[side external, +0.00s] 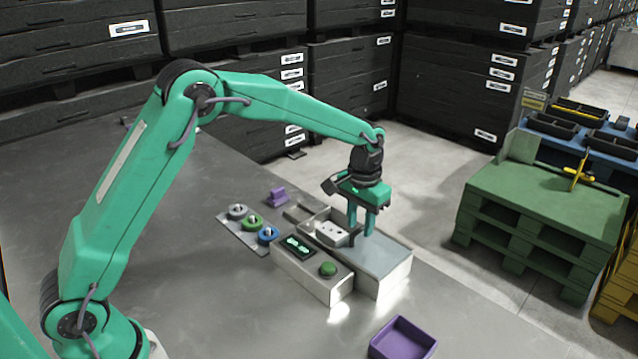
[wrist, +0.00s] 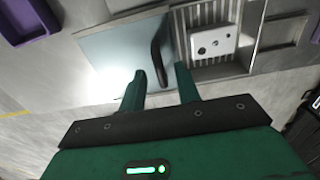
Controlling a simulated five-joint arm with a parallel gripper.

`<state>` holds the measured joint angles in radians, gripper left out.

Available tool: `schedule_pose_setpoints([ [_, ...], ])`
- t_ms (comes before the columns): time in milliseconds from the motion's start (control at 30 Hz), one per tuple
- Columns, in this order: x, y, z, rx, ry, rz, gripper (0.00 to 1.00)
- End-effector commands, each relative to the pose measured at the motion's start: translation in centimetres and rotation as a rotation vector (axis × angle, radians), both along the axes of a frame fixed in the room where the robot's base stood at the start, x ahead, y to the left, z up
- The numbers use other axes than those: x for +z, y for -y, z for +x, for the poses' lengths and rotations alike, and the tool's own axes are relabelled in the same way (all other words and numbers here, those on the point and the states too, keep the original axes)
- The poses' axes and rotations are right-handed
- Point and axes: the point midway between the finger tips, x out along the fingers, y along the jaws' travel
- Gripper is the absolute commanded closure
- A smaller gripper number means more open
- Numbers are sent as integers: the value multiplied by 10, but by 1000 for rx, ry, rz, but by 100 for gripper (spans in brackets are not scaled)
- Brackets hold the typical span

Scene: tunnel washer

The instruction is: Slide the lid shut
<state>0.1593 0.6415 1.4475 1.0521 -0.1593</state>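The lid (side external: 372,257) is a flat grey-blue panel covering the near right part of a pale box. In the wrist view the lid (wrist: 115,55) is at left, with a dark upright handle (wrist: 157,52) near its right edge. Right of it the box is open, showing a ribbed floor and a white block with holes (wrist: 213,42); the block (side external: 331,233) also shows in the side view. My gripper (side external: 361,232) points down over the box. In the wrist view its fingers (wrist: 161,72) are apart, with the handle between or just beyond their tips; contact is unclear.
A control box with a screen (side external: 298,246) and green button (side external: 328,268) stands in front. A plate with grey, green (side external: 252,222) and blue knobs and a purple block (side external: 277,196) lie left. A purple tray (side external: 403,340) sits at the near right. Bare table surrounds them.

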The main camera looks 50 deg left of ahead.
Motion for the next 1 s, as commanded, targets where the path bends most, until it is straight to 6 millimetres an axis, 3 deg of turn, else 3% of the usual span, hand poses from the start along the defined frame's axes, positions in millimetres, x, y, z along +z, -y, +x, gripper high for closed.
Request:
schedule_pose_setpoints([
  [300,-3,0,0,0,0,0,68],
  [500,-3,0,0,0,0,0,100],
  [767,-3,-3,0,1,0,0,100],
  [1000,-3,-37,1,6,0,0,100],
])
